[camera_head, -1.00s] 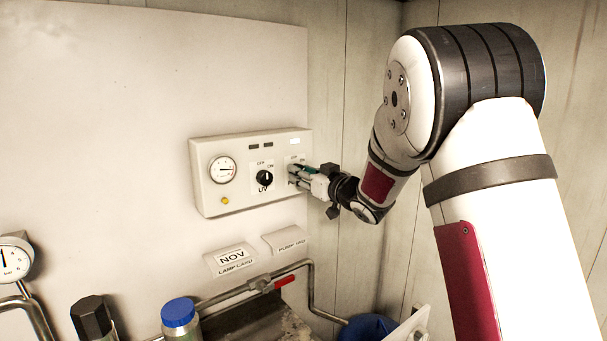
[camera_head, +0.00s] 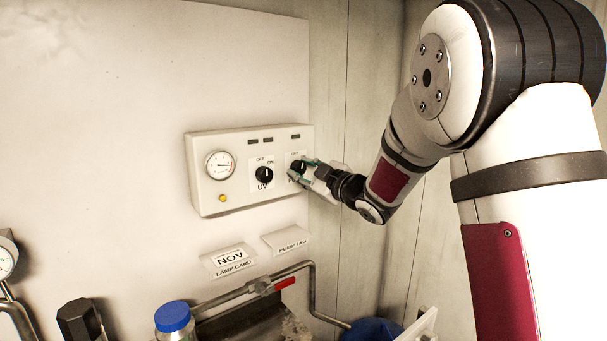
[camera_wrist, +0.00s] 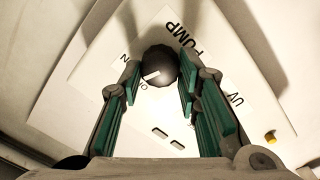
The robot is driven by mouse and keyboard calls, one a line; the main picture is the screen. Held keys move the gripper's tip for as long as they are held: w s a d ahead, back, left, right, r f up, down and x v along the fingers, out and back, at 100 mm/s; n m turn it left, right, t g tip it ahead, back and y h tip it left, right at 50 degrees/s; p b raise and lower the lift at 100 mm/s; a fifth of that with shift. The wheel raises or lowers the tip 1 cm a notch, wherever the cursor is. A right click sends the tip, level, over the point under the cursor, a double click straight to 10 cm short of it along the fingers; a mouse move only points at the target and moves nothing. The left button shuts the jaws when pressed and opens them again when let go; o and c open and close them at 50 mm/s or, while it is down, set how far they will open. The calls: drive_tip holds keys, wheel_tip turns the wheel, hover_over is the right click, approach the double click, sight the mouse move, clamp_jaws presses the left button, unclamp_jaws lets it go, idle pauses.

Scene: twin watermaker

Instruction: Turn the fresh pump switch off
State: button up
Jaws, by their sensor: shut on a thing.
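The pump switch is a round black knob (camera_head: 299,165) at the right of the white control box (camera_head: 236,203). It also shows in the wrist view (camera_wrist: 159,62), above the word PUMP on the panel. My gripper (camera_head: 303,171) is at this knob. In the wrist view its green-padded fingers (camera_wrist: 160,76) stand on either side of the knob, shut on it. The knob's white mark points down and left there, toward a partly visible letter O; an N is further left. The rest of the lettering is hidden by a finger. The lamp (camera_head: 295,136) above the switch is dark.
The UV knob (camera_head: 264,174) sits just left of my gripper. A round gauge (camera_head: 220,165) and a yellow button (camera_head: 222,198) are further left. Label cards (camera_head: 229,260) and a pipe with a red-handled valve (camera_head: 262,286) are below. The wall corner is close on the right.

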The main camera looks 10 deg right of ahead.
drive_tip(key=shift+f+n+b, duration=0.15)
drive_tip(key=shift+n+b, duration=0.7)
drive_tip(key=shift+n, duration=1.15)
drive_tip(key=o, duration=1.1)
drive_tip(key=shift+o, duration=0.2)
drive_tip(key=v, duration=1.2)
